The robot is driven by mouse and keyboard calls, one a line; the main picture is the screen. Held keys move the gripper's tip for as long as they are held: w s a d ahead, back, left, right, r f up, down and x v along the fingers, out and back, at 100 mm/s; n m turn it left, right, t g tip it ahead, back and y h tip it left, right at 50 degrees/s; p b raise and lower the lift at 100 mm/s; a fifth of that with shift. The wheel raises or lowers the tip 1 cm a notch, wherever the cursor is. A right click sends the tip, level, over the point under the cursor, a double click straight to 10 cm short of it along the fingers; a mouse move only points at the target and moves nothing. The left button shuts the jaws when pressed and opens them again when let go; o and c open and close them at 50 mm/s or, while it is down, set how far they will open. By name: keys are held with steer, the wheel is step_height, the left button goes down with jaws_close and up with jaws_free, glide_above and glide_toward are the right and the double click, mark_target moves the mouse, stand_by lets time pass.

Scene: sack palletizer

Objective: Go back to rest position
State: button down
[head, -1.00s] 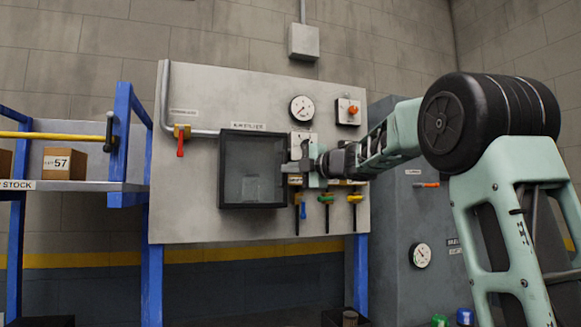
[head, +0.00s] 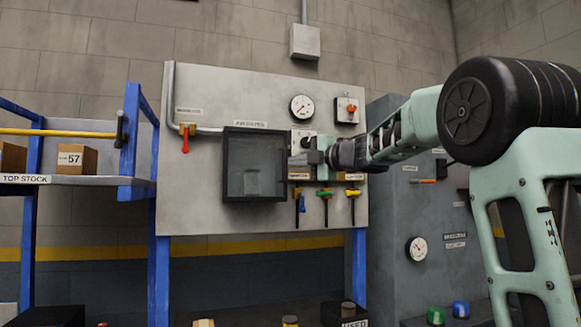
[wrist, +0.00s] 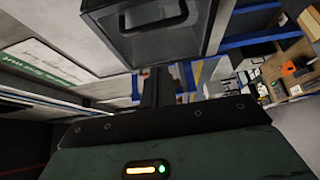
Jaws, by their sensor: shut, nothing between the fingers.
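My gripper (head: 302,162) is shut and empty. In the head view it is in front of the grey panel (head: 230,95), beside the right edge of a dark-framed box with a see-through door (head: 254,178). I cannot tell whether it touches the box. In the wrist view the dark shut fingers (wrist: 158,88) point away below the box, whose door (wrist: 155,25) carries a black handle. The box door looks closed.
The panel carries a gauge (head: 302,108), an orange-red knob (head: 351,108), a red-handled valve (head: 185,136) and several coloured valves below my gripper. A blue rack (head: 137,193) holding a box labelled 57 (head: 76,159) stands left. A grey cabinet (head: 405,210) stands right.

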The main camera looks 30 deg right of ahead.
steer(key=d+b+v, duration=0.1)
steer(key=b+v, duration=0.1)
steer(key=v, duration=0.4)
steer(key=w+a+f+m+h+b, duration=0.15)
steer(key=w+a+f+m, duration=0.35)
steer(key=a+f+m, duration=0.55)
steer(key=s+a+f+m+g+h+b, duration=0.1)
steer(key=s+a+f+g, duration=0.35)
steer(key=a+f, duration=0.65)
steer(key=s+a+f+m+g, duration=0.1)
steer(key=s+a+f+g, duration=0.2)
steer(key=s+a+f, duration=0.7)
steer(key=s+a+f+g+h, duration=0.1)
steer(key=s+f+g, duration=0.4)
steer(key=s+f, duration=0.4)
steer(key=s+a+f+g+h+b, duration=0.1)
steer(key=s+a+f+g, duration=0.1)
steer(key=s+f+g, duration=0.3)
steer(key=s+f+m, duration=0.1)
steer(key=s+f, duration=0.3)
steer(key=s, duration=0.6)
steer(key=shift+a+f, duration=0.25)
steer(key=shift+f, duration=0.15)
steer(key=c, duration=2.1)
jaws_free()
steer(key=shift+w, duration=0.1)
steer(key=shift+c, duration=0.2)
